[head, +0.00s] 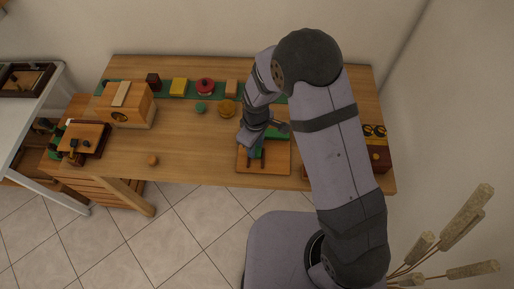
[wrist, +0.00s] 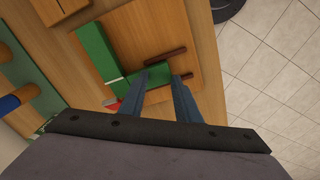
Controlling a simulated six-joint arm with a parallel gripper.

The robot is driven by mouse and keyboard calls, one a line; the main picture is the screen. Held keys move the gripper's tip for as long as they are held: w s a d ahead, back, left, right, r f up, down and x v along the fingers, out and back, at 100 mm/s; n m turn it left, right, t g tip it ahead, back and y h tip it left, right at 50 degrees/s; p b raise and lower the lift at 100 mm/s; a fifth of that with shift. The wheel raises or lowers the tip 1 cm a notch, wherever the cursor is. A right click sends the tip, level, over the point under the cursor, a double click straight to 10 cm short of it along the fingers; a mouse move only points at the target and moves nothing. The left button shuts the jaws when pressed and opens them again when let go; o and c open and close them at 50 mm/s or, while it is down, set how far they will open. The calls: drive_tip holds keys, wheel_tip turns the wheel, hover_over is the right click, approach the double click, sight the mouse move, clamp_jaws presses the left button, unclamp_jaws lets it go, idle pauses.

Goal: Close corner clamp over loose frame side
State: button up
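A tan wooden board (head: 283,166) lies at the front of the table, right of centre; it fills the middle of the wrist view (wrist: 195,38). On it, a long green bar (wrist: 97,50) and a shorter green bar (wrist: 136,84) meet at a corner. Two dark brown pieces (wrist: 167,53) (wrist: 186,76) lie beside the shorter bar. A small red part (wrist: 112,105) shows near the corner; I cannot tell whether it belongs to the clamp. My gripper (wrist: 162,78) points down over the board, its blue fingers apart on either side of the shorter bar's end. Contact is unclear.
A wooden box (head: 126,105), yellow block (head: 179,87), red round piece (head: 205,86) and yellow round piece (head: 227,108) stand behind and left. A small orange knob (head: 152,160) lies near the front edge. The table's left middle is clear.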

drive_tip(key=shift+s+d+f, duration=0.25)
drive_tip(key=shift+s+f, duration=0.15)
drive_tip(key=shift+f, duration=0.05)
drive_tip(key=shift+s+d+f, duration=0.2)
drive_tip(key=shift+s+f, duration=0.2)
drive_tip(key=shift+f, duration=0.05)
drive_tip(key=shift+a+r, duration=0.1)
drive_tip(key=shift+r, duration=0.05)
drive_tip(key=shift+w+a+r+p, duration=0.1)
drive_tip(key=shift+w+r+p, duration=0.1)
drive_tip(key=shift+r+p, duration=0.4)
drive_tip(key=shift+w+a+r+p, duration=0.1)
drive_tip(key=shift+w+r+p, duration=0.1)
drive_tip(key=shift+r+p, duration=1.45)
drive_tip(key=shift+r, duration=0.25)
drive_tip(key=shift+w, duration=0.1)
